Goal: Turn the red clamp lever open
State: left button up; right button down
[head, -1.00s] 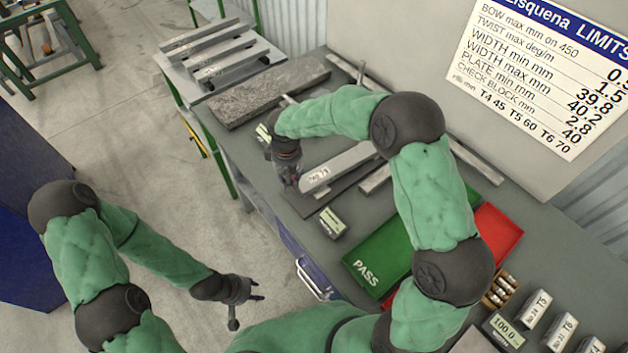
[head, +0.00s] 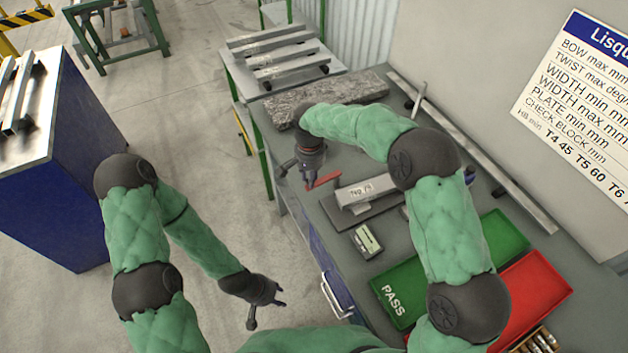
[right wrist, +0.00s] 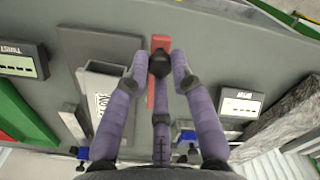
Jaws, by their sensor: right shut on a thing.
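The red clamp lever (head: 323,181) lies low over the table's near-left edge, beside the grey bar (head: 355,190) on its dark plate. In the right wrist view the lever (right wrist: 160,43) runs between my fingers, which cover part of it. My right gripper (head: 309,183) is shut on the lever; in the right wrist view its purple fingers (right wrist: 160,68) close around it. A dark rounded piece sits between the fingertips; I cannot tell whether it is a knob or part of the gripper. My left gripper (head: 268,302) is open and empty, over the floor left of the table.
A small display gauge (head: 366,241) stands near the bar, and another (right wrist: 240,103) is right of my fingers. A rough grey slab (head: 322,98) lies behind. The green PASS tray (head: 401,291) and red tray (head: 540,284) are at the right. A blue cabinet (head: 75,160) stands at left.

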jog(key=shift+w+a+m, duration=0.15)
jog(key=shift+w+m, duration=0.15)
jog(key=shift+m, duration=0.1)
jog(key=c, duration=1.1)
grip_release()
jog(key=shift+o, duration=0.2)
notch_tip(320, 180, up, 12)
